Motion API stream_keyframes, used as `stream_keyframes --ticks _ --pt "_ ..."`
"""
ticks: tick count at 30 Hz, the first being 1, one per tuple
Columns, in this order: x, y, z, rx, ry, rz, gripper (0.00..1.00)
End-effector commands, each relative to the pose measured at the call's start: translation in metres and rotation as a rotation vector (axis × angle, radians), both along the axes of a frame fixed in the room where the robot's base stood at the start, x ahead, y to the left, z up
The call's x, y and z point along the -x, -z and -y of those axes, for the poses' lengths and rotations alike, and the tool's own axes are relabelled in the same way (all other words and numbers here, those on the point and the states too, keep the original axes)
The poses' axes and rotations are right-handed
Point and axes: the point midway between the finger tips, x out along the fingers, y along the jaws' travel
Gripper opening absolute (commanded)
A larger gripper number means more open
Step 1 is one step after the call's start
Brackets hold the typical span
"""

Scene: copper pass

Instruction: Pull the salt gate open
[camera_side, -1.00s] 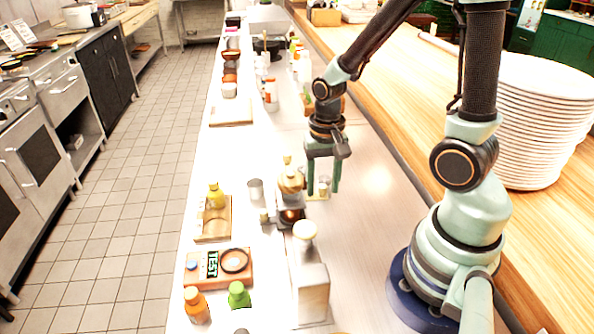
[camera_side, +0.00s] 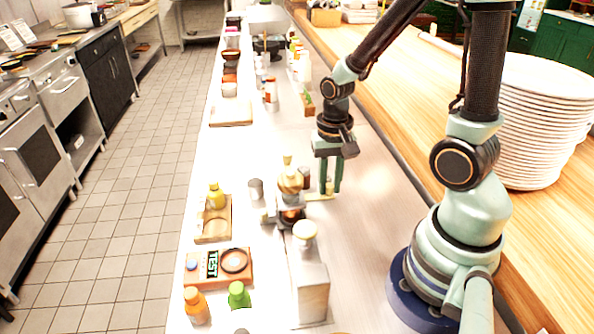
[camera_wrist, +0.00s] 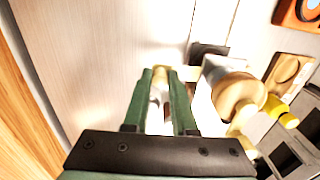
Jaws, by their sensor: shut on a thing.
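The salt dispenser (camera_side: 290,183) stands mid-counter in the side view, with a gold-coloured body on a dark stand; its rounded body (camera_wrist: 236,92) shows right of my fingers in the wrist view. The salt gate (camera_side: 317,197) is a pale yellow strip reaching out to the right of the dispenser towards my fingers. My gripper (camera_side: 330,184) points down beside the dispenser, with its green fingers shut on the gate's small pale handle (camera_wrist: 159,88). The fingers hide part of the handle.
A metal cup (camera_side: 256,189) stands left of the dispenser, and a tall box-like dispenser (camera_side: 309,285) stands in front. A scale (camera_side: 219,267) and bottles (camera_side: 239,295) are at front left. The counter right of my gripper is clear.

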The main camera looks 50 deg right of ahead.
Motion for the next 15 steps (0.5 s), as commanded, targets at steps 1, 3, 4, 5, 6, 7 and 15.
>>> stream_keyframes --ticks 1,3,4,5,6,7,15 --pt "0.002 -0.0004 0.0027 0.001 0.003 0.002 0.05" --pt "0.0039 -0.0002 0.0045 0.001 0.002 0.002 0.29" --pt "0.0035 -0.0002 0.004 0.001 0.001 0.002 0.4" --pt "0.0035 -0.0001 0.0039 0.001 0.0 0.002 0.5" --pt "0.0034 -0.0001 0.0038 0.0 0.0 0.001 0.5" --pt "0.0034 -0.0001 0.0038 0.0 0.0 0.001 0.5" --pt "0.0032 -0.0012 0.0036 0.001 0.0 0.002 0.5"
